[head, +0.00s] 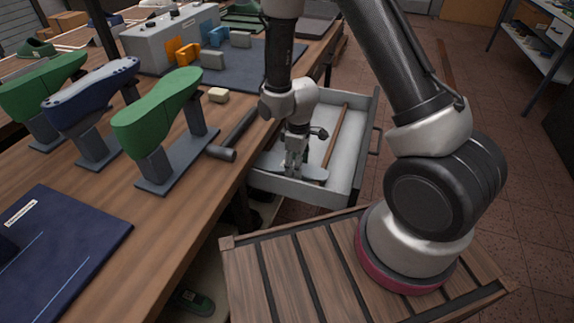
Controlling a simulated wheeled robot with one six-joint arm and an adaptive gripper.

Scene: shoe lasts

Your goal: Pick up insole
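My gripper (293,170) points down into the open drawer (345,185) at the front of the workbench. A flat, pale blue-grey piece (266,182), which looks like an insole, lies in the drawer under and left of my fingertips. Part of it is hidden behind the gripper. The fingers are small here, and I cannot tell whether they are apart, closed or touching the piece.
A wooden-handled tool (336,135) lies in the drawer. Green lasts (160,110) and a dark blue last (88,88) stand on the bench (125,195). A hammer (235,140) lies near the bench edge, close to my arm. A dark blue mat (60,250) lies at front left.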

